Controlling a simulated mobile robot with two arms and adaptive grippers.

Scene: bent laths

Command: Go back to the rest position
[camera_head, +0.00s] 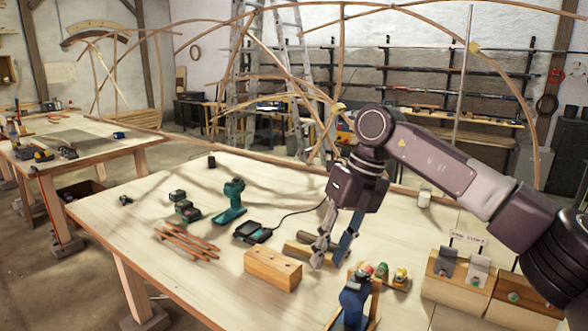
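My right gripper (329,260) hangs over the middle of the near table from the arm on the right. It points down, and its two fingers look apart with nothing clearly between them. Its tips are close to a wooden piece (303,251) on the tabletop; I cannot tell whether they touch. My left gripper and arm are not in view. Long bent wooden laths (340,65) arch over the back of the table.
The workbench (120,215) holds a teal drill (231,203), a black charger (252,232), a drilled wooden block (272,270), a stack of sticks (187,243) and a blue tool (354,300). Wooden boxes (455,288) stand at right. The bench's left end is mostly clear.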

